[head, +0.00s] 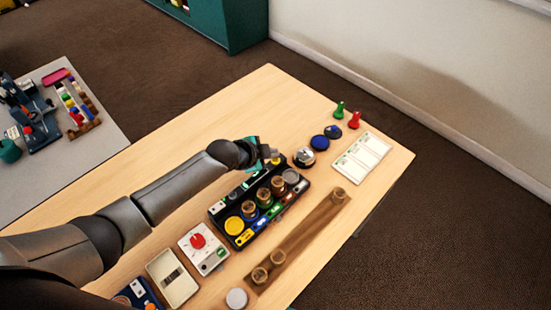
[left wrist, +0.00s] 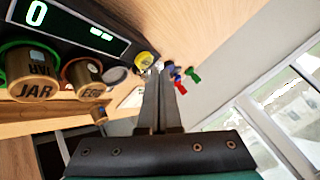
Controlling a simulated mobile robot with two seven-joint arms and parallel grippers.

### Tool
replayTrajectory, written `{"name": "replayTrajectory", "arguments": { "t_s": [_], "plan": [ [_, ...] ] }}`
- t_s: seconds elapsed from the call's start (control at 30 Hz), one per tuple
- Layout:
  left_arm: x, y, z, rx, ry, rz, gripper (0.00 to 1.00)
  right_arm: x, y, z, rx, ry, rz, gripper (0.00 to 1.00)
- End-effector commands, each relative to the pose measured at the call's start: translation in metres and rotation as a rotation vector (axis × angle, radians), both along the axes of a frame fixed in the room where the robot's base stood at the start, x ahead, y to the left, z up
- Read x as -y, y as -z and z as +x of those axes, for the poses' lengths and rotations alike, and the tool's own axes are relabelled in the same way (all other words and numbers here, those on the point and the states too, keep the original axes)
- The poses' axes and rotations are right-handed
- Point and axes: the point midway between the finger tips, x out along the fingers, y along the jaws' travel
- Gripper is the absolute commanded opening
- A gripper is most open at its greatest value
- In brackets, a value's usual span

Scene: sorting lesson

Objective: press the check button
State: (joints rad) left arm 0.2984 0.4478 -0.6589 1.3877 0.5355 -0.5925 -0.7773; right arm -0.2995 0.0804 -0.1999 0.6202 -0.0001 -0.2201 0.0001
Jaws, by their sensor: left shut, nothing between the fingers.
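My left gripper (head: 272,154) is over that end of the board, shut and empty. The board's display (left wrist: 70,28) reads a green 0. My right gripper is not in view.
Cups labelled JAR (left wrist: 33,88) and EGG (left wrist: 88,92) stand on the board. A wooden strip (head: 310,228) holds several cups. The table's left back is clear.

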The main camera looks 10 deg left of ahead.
Motion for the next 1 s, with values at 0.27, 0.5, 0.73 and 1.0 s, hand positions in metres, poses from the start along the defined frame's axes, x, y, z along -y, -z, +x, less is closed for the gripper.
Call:
{"name": "replayTrajectory", "arguments": {
  "t_s": [0.27,0.5,0.73,1.0],
  "plan": [
    [0.0001,0.0003,0.0,0.0,0.0,0.0,0.0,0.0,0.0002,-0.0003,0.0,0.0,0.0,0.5],
    [0.0001,0.0079,0.0001,0.0,0.001,0.001,0.0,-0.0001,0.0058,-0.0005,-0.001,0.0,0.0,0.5],
    [0.0001,0.0085,0.0001,0.0,0.0,0.0,0.0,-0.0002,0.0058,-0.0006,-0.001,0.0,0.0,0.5],
    [0.0,0.0094,0.0001,0.0,0.0,0.0,0.0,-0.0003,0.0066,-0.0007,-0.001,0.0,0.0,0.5]
  ]
}}
